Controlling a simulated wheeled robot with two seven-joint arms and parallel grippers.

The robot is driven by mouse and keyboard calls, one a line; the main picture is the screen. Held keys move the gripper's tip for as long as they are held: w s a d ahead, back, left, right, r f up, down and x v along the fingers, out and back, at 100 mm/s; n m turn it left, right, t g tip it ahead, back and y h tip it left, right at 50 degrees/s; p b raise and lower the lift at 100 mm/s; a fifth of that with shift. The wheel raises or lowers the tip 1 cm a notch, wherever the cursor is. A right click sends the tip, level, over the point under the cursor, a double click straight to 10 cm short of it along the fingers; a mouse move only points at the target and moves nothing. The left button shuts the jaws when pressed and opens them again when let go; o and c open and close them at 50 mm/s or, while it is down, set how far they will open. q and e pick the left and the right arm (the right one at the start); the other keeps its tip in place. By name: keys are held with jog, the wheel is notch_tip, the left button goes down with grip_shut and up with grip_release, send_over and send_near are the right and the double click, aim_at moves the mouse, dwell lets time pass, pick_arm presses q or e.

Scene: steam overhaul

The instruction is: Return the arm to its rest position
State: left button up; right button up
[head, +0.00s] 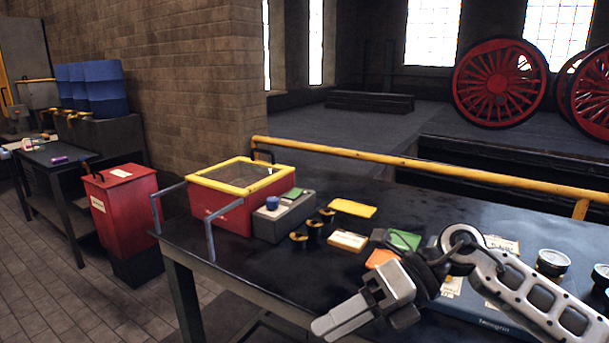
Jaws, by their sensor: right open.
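My right arm (540,300) comes in from the lower right, over the dark workbench (300,278). Its gripper (362,318) is above the front part of the bench, jaws apart, with nothing visible between them. The gripper and forearm hide part of the bench top and some items behind them. My left arm and gripper are not in view.
A red box with a yellow rim (222,212) and a grey box (284,216) stand left on the bench. Small dark cups (314,234), coloured cards (352,208) and white-topped jars (552,262) lie around. A yellow rail (400,166) runs behind. A red bin (122,208) stands left.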

jog(key=s+a+r+m+t+y, duration=0.2)
jog(key=a+m+y, duration=0.3)
jog(key=y, duration=0.2)
jog(key=w+d+f+m+t+h, duration=0.1)
jog(key=d+f+m+t+h, duration=0.6)
jog(key=m, duration=0.8)
jog(key=d+f+m+t+h, duration=0.4)
jog(key=f+m+t, duration=0.5)
jog(key=m, duration=0.6)
jog(key=s+d+f+m+g+h, duration=0.1)
jog(key=s+f+m+g+h, duration=0.1)
jog(key=s+f, duration=0.3)
jog(key=s+d+f+m+g+h, duration=0.2)
jog(key=s+f+m+h, duration=0.1)
jog(key=s+f, duration=0.3)
jog(key=shift+s+d+f+m, duration=0.2)
jog(key=shift+d+f+m, duration=0.1)
jog(key=shift+f+m, duration=0.4)
